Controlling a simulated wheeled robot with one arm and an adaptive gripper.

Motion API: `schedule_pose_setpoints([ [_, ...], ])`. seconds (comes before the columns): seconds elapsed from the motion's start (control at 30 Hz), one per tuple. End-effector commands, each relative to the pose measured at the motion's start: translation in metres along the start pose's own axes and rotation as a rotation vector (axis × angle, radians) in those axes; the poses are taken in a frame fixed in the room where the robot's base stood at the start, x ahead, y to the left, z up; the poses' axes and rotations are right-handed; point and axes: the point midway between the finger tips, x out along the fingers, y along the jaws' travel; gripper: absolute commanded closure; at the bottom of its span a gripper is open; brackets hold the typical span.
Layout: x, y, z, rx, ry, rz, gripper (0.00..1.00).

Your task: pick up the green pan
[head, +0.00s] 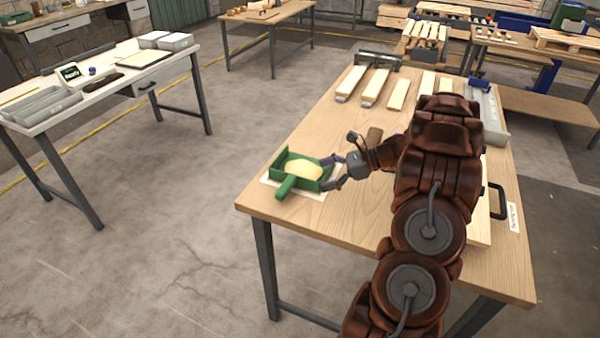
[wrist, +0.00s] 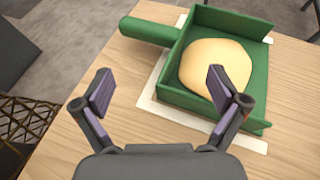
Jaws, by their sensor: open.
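The green pan (head: 281,168) is a square dustpan-like tray with a thick handle. It lies on a white sheet (head: 318,195) at the left front corner of the wooden table, with a pale yellow heap (head: 303,168) inside. In the head view its handle points toward the front left. In the wrist view the green pan (wrist: 257,99) is at upper right and its handle (wrist: 149,31) points left. My gripper (head: 333,171) is open and empty, at the pan's right side. In the wrist view one finger of my gripper (wrist: 160,92) overlaps the pan's near edge; contact is unclear.
The wooden table (head: 265,208) holds several pale planks (head: 375,87) at the back and a black handle (head: 497,200) at the right. A white-topped bench (head: 110,85) stands apart at left, with open floor between.

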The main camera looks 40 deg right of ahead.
Motion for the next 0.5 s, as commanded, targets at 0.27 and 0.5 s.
schedule_pose_setpoints([
  [0.27,0.019,-0.003,0.000,0.006,-0.004,-0.008,0.03],
  [0.5,0.036,-0.002,0.002,0.005,-0.003,-0.007,0.03],
])
